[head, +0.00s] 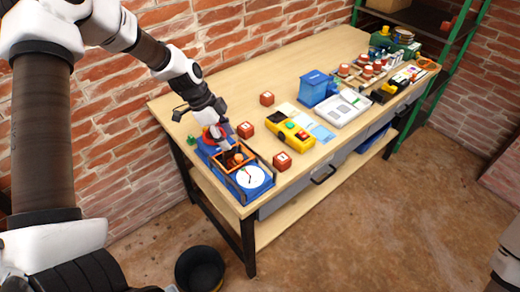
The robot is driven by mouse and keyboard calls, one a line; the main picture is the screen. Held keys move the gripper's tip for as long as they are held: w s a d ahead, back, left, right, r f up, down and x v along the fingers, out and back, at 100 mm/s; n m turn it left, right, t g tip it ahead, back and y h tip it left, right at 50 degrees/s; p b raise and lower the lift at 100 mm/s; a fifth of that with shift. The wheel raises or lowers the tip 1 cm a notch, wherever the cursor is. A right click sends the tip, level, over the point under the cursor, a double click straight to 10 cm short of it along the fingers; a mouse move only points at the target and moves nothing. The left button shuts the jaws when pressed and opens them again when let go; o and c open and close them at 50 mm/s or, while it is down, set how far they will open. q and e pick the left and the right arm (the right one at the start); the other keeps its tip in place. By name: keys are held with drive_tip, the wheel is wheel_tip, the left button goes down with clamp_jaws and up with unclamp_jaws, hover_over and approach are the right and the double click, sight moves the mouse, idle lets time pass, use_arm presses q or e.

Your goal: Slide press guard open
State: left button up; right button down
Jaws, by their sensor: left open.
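The press (208,147) has a blue base and stands at the near left end of the wooden workbench. An orange-framed guard (243,163) sits at its front, with a white round dial (251,177) on the blue base beside it. My left gripper (228,147) reaches down over the press from above and is open. Its fingers are close to the orange frame; I cannot tell whether they touch it. The gripper and arm hide part of the press behind the guard. My right gripper is not in view.
Red blocks (267,99) stand around the press on the workbench (325,58). A yellow control box (290,135) with coloured buttons, a blue box (316,88) and a white tray (345,107) lie farther right. A black bucket (199,268) stands on the floor.

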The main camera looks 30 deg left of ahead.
sight(238, 157)
use_arm(q)
drive_tip(key=x, duration=0.7)
drive_tip(key=shift+f, duration=0.25)
drive_tip(key=shift+s, duration=0.1)
drive_tip(key=shift+s, duration=0.1)
drive_tip(key=shift+b, duration=0.3)
clamp_jaws()
